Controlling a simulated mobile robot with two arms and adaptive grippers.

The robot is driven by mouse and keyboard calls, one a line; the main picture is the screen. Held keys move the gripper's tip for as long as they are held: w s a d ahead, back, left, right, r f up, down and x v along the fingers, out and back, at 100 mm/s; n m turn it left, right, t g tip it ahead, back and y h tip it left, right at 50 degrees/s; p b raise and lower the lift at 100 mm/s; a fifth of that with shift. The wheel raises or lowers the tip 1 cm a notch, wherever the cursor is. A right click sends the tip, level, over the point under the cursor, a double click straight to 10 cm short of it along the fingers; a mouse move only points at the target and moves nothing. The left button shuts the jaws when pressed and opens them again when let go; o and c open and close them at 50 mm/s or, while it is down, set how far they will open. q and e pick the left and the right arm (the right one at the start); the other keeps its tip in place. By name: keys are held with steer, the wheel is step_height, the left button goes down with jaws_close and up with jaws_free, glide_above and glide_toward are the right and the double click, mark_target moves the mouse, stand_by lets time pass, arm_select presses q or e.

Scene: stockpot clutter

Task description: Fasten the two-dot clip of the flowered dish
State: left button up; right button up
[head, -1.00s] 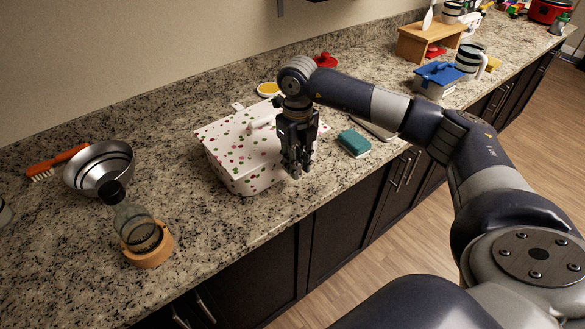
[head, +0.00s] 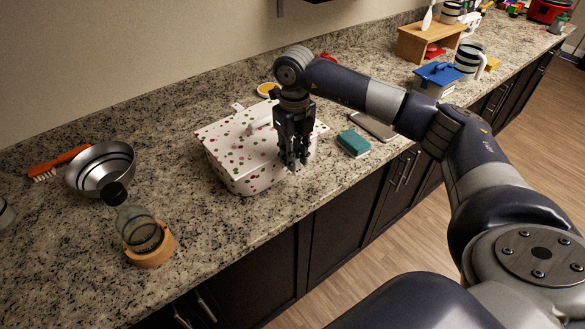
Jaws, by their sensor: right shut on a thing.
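The flowered dish (head: 235,180) is a white lidded box with pink, green and dark spots, standing on the granite counter. One pale clip (head: 238,107) sticks out at the back edge, and another (head: 321,128) juts out on the right behind my gripper. My right gripper (head: 294,165) points down at the dish's right front corner and is shut on a small part there, seemingly a clip; its fingers hide that part. The two-dot mark is too small to make out. My left gripper is not in view.
A teal sponge (head: 353,143) and a grey flat item (head: 373,126) lie right of the dish. A blue-lidded box (head: 437,75) is farther right.

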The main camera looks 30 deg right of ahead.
steer(key=shift+w+a+r, duration=0.1)
steer(key=shift+w+r, duration=0.4)
steer(key=shift+w, duration=0.2)
steer(key=shift+w+r, duration=0.1)
steer(key=shift+w, duration=0.3)
steer(key=o, duration=0.7)
steer(key=shift+r, duration=0.1)
steer(key=shift+s, duration=0.1)
